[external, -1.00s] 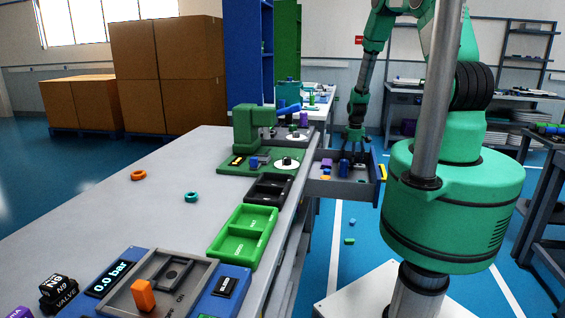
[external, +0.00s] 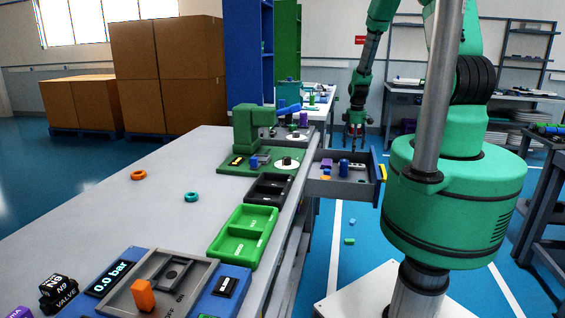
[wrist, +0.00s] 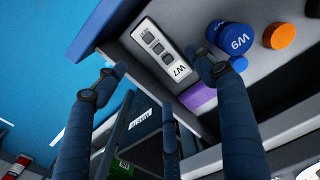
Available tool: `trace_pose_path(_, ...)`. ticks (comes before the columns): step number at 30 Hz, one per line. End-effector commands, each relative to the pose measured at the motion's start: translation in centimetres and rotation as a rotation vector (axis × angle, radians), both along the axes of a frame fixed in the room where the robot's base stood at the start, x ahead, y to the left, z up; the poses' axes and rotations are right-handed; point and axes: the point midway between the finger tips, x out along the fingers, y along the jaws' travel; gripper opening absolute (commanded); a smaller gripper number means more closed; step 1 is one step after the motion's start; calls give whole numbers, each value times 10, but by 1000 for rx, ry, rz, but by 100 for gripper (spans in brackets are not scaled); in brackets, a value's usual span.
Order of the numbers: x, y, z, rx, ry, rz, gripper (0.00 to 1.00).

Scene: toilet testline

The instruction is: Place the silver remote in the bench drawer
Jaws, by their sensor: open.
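The silver remote (wrist: 160,52), a pale bar with dark square buttons and a "W7" label, shows in the wrist view. It appears to lie along the inner edge of the open bench drawer (external: 362,190).
The drawer also holds a blue "W9" cylinder (wrist: 231,38), an orange round piece (wrist: 279,36) and a purple block (wrist: 198,96). The bench top (external: 120,210) carries a green machine (external: 250,135) and a green tray (external: 243,236). Small pieces lie on the floor.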

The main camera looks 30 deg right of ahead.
Motion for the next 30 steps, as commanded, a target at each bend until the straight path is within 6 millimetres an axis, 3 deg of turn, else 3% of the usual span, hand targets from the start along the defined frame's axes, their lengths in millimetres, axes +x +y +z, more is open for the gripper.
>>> trace_pose_path(3, 1, 0, 17, -1, -1, 0, 70)
trace_pose_path(9, 1, 0, 31, -1, -1, 0, 70)
trace_pose_path(30, 1, 0, 34, -1, -1, -1, 70)
